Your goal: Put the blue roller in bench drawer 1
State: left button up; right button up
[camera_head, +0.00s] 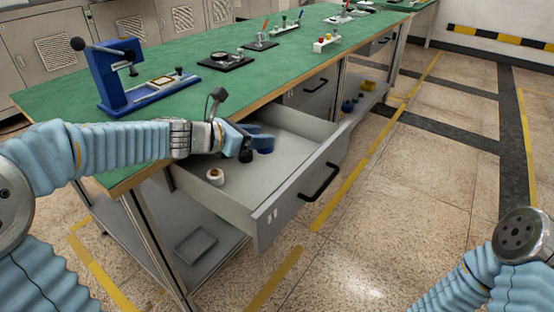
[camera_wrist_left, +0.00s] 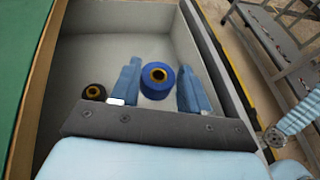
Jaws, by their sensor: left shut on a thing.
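The blue roller (camera_wrist_left: 157,80), a short blue cylinder with a yellow-ringed hole, is between the two fingers of my left gripper (camera_wrist_left: 158,88) in the left wrist view. My left gripper (camera_head: 252,142) is shut on it, inside the outline of the open grey bench drawer (camera_head: 288,199). In the head view the blue roller (camera_head: 265,151) shows only partly below the fingers. I cannot tell whether it touches the drawer floor. The drawer's number is not readable. My right gripper is out of view.
A black roller (camera_wrist_left: 95,93) and a white roll (camera_head: 215,176) lie in the drawer. The green benchtop (camera_head: 190,87) holds a blue press (camera_head: 118,72) and several small fixtures. A lower shelf (camera_head: 160,222) is under the bench. The floor at right is clear.

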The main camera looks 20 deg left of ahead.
pick_arm(q)
jog(key=w+d+f, duration=0.1)
jog(key=f, duration=0.1)
jog(key=w+d+f+b, duration=0.1)
jog(key=w+f, duration=0.1)
jog(key=w+d+f+b, duration=0.1)
jog(key=f, duration=0.1)
jog(key=shift+w+d, duration=0.3)
jog(key=shift+w, duration=0.1)
jog(key=f, duration=0.1)
jog(key=f+b, duration=0.1)
jog(key=f, duration=0.2)
jog(key=shift+w+d, duration=0.2)
jog(key=shift+w, duration=0.1)
jog(key=o, duration=1.1)
jog(key=shift+r, duration=0.1)
jog(key=shift+c, duration=0.2)
jog(key=v, duration=0.7)
jog(key=shift+s+a, duration=0.15)
jog(key=shift+s, duration=0.1)
